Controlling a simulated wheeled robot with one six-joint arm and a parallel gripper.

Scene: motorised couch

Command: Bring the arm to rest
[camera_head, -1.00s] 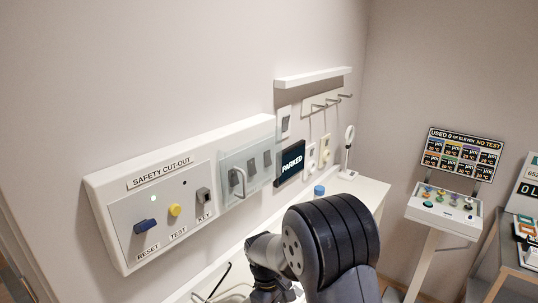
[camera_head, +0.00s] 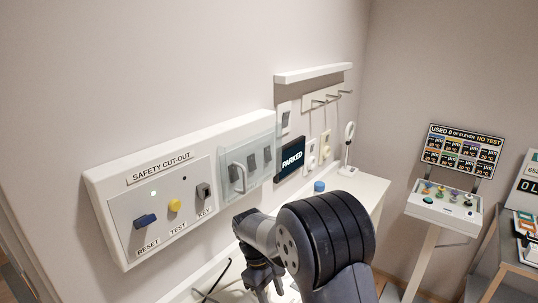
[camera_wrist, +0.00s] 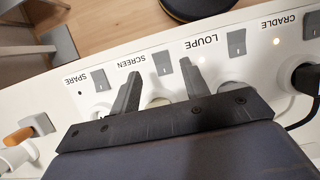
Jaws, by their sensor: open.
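My gripper (camera_head: 262,284) is low in the head view, partly cut off by the lower edge, in front of the wall and over the white bench. In the wrist view my gripper (camera_wrist: 160,76) shows two dark fingers standing apart with nothing held between them. Behind the fingers lies a white socket strip (camera_wrist: 95,72) labelled SPARE, SCREEN, LOUPE and CRADLE. Whether the fingers touch the strip cannot be told. My dark, ribbed arm joint hides part of the bench.
The wall carries a safety cut-out panel (camera_head: 160,238), a clear cover (camera_head: 232,180) with a handle and a PARKED screen (camera_head: 291,160). A blue-capped item (camera_head: 319,187) stands on the bench (camera_head: 366,187). A button console (camera_head: 440,207) stands at right. Plugs and a black cable (camera_wrist: 305,118) lie near the fingers.

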